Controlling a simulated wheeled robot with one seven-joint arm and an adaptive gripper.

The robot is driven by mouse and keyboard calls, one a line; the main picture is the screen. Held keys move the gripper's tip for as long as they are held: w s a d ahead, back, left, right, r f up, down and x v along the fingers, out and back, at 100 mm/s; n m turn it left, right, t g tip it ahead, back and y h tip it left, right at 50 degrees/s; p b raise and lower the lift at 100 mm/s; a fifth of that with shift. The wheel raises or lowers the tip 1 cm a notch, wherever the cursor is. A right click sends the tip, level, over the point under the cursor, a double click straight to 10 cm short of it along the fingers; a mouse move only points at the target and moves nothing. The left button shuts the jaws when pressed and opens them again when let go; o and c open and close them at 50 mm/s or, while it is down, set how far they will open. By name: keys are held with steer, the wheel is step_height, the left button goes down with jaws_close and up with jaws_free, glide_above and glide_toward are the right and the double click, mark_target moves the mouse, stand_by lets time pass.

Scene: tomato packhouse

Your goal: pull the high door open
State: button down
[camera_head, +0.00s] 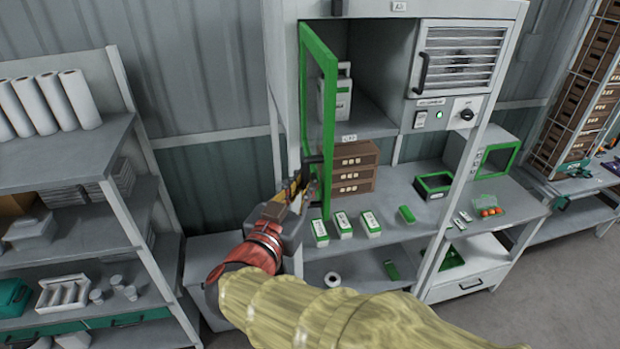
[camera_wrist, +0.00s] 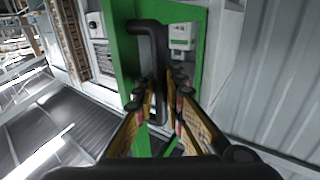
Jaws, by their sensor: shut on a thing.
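The high door (camera_head: 318,120) has a green frame and stands swung well open from the left side of the upper compartment in the head view. Its black bar handle (camera_wrist: 160,55) shows in the wrist view against the green frame (camera_wrist: 125,50). My gripper (camera_head: 303,187) is at the door's lower end, beside the handle. In the wrist view my gripper (camera_wrist: 163,95) has its two fingers on either side of the handle's lower part and is shut on it. The exact contact is partly hidden by the fingers.
Inside the open compartment stands a white-green container (camera_head: 335,98). Below are brown drawers (camera_head: 354,168) and several small green-white boxes (camera_head: 343,225) on the counter. A grey shelf rack (camera_head: 85,175) stands at the left. A vented door (camera_head: 460,55) is at the right.

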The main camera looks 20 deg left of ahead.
steer(key=shift+f, duration=0.15)
steer(key=c, duration=2.2)
jaws_free()
steer(key=shift+s, duration=0.1)
steer(key=s+a, duration=0.1)
steer(key=s, duration=1.1)
steer(key=shift+a, duration=0.15)
steer(key=shift+w, duration=0.1)
